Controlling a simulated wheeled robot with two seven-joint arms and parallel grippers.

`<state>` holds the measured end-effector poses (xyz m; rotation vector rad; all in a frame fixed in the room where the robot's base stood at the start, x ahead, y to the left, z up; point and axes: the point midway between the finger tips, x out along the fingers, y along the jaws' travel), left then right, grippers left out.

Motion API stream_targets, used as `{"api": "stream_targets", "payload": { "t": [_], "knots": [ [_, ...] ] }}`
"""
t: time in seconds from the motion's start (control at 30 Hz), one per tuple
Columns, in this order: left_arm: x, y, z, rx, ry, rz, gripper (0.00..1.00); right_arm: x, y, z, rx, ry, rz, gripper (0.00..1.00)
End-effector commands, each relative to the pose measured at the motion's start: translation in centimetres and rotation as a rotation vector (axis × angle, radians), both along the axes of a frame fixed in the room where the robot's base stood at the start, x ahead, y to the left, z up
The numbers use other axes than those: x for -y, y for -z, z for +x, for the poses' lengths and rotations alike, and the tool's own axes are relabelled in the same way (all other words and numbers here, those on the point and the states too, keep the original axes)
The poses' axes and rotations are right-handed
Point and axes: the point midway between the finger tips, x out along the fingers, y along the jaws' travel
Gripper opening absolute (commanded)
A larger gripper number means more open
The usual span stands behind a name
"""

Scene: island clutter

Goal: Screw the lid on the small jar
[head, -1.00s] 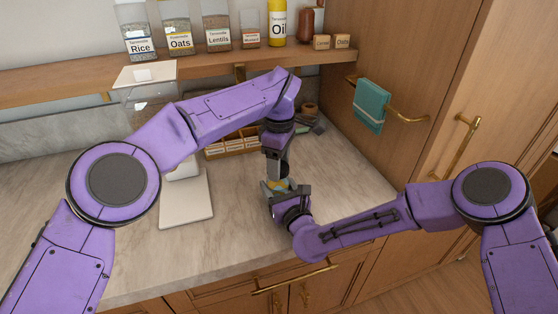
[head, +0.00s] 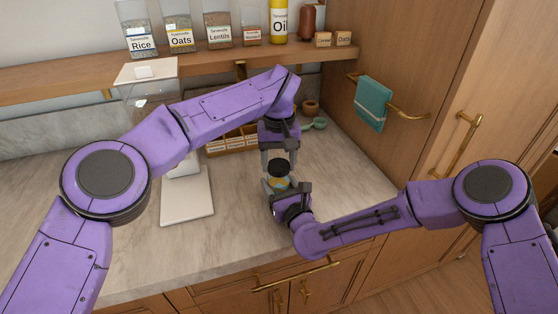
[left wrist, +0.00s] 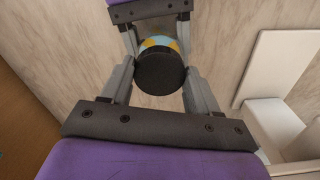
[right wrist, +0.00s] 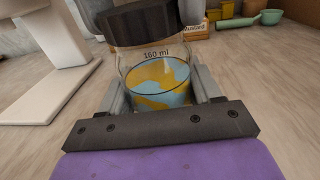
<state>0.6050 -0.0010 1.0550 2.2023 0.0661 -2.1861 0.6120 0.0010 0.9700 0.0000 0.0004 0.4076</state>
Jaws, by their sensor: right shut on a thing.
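The small jar (head: 279,182) is clear glass with blue and orange contents and a "160 ml" mark; it also shows in the right wrist view (right wrist: 158,82). My right gripper (head: 281,188) is shut on the jar's body and holds it upright. The dark round lid (left wrist: 159,70) is at the jar's mouth; it also shows in the right wrist view (right wrist: 143,22). I cannot tell whether it sits fully down.
A white stand (head: 186,195) is left of the jar. A wooden rack of labelled boxes (head: 233,143) and a green scoop (head: 315,124) lie behind. A wooden cabinet wall with a teal towel (head: 371,104) bounds the right side. The counter between is clear.

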Motion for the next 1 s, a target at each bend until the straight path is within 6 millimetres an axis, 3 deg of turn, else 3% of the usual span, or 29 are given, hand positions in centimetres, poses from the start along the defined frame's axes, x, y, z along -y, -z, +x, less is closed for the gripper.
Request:
{"api": "stream_targets", "payload": {
  "t": [0.03,0.07,0.37,0.47,0.57,1.0],
  "knots": [
    [-0.1,-0.1,0.1,0.002,-0.002,0.0,0.76,0.1,0.0,0.0,0.0,0.002,0.001,0.0],
    [-0.1,-0.1,0.1,0.002,-0.003,0.0,0.85,0.1,0.0,0.0,0.0,0.002,0.001,0.0],
    [0.1,-0.2,0.0,0.004,0.0,0.001,0.88,0.0,-0.1,0.0,0.001,0.001,0.001,0.0],
    [0.9,-1.4,0.3,0.04,-0.01,0.015,0.88,0.0,-0.1,0.0,0.001,0.001,0.0,0.0],
    [0.9,-2.3,0.6,0.052,-0.266,0.012,0.88,0.0,-0.1,0.0,0.002,0.001,0.001,0.0],
    [0.8,-5.1,0.9,0.068,-1.749,-0.04,0.88,0.0,-0.1,0.0,0.002,0.001,0.001,0.0]
  ]
}}
